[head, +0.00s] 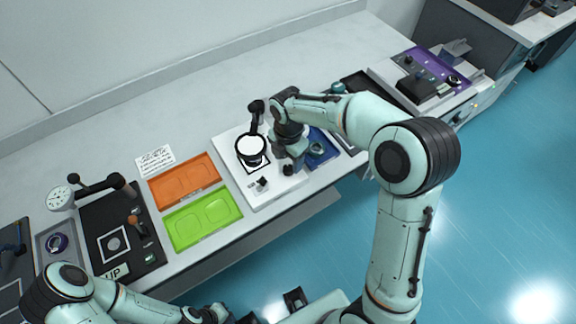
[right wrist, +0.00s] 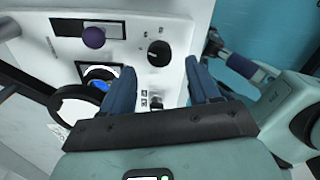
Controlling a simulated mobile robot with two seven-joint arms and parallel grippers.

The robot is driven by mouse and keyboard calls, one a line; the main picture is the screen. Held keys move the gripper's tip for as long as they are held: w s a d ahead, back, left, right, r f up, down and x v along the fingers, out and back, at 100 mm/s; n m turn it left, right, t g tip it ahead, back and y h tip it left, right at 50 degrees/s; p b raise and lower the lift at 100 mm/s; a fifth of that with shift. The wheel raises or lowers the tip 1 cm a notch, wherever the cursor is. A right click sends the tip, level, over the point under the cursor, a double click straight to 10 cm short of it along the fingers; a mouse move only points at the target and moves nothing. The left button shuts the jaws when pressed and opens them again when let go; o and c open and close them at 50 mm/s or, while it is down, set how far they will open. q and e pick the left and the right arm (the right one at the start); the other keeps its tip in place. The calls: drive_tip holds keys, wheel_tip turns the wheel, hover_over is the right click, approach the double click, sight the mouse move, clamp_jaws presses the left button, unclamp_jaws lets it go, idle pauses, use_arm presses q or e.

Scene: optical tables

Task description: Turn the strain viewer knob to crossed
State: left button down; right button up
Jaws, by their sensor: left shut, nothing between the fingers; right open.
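The strain viewer is a white-based unit (head: 240,178) with a round black-rimmed lens (head: 250,149) on top, near the middle of the table. In the right wrist view, its black knob (right wrist: 159,53) with a small white mark stands on the white panel. Small dark marks (right wrist: 152,100) lie near it, too small to read. My right gripper (right wrist: 160,82) is open, its two blue fingers apart, with the knob just beyond and between their tips, not gripped. In the head view my right gripper (head: 290,160) is over the viewer's right side. My left gripper (head: 222,313) is shut and empty at the bottom edge.
A purple ball knob (right wrist: 94,37) stands on the same panel. Orange (head: 185,180) and green (head: 202,218) trays lie left of the viewer, and a blue tray (head: 322,152) lies right of it. The table behind is clear.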

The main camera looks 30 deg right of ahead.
sight(288, 168)
drive_tip(key=shift+f, duration=2.1)
drive_tip(key=c, duration=1)
drive_tip(key=shift+c, duration=0.2)
drive_tip(key=m, duration=0.3)
drive_tip(key=shift+m, duration=0.4)
drive_tip(key=m, duration=0.3)
drive_tip(key=shift+m, duration=0.3)
drive_tip(key=m+b, duration=0.1)
drive_tip(key=m, duration=0.5)
drive_tip(key=shift+w+m, duration=0.1)
drive_tip(key=shift+m, duration=0.3)
